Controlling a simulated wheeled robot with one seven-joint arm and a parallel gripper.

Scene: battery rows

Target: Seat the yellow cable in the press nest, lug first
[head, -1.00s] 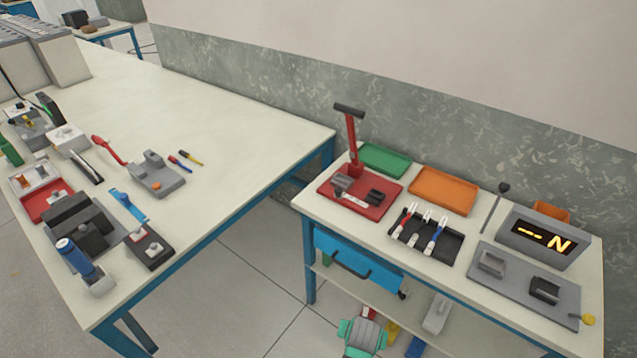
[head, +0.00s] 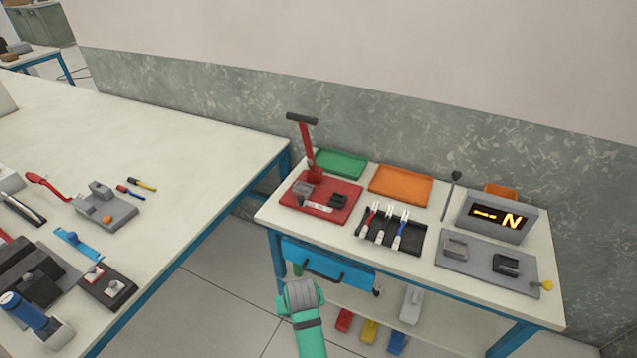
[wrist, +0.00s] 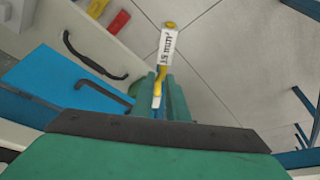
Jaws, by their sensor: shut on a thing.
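The yellow cable (wrist: 160,76) is in my gripper (wrist: 160,88) in the wrist view. The green jaws are shut on it, and it points away from them. It carries a white printed label (wrist: 166,48) and has a rounded yellowish end (wrist: 170,25); I cannot tell whether that end is the lug. The red press (head: 329,202) stands at the left of the small bench in the head view, with its lever upright and a grey nest block (head: 305,190) on its base. My green arm shows low in front of the bench, apart from the press; the cable is not discernible there.
A black rack (head: 403,239) with red, white and blue cables lies right of the press. Green (head: 342,163) and orange (head: 400,183) trays lie behind. A lit display (head: 497,218) and grey fixture plate (head: 490,267) stand further right. A blue drawer (head: 325,264) faces my arm.

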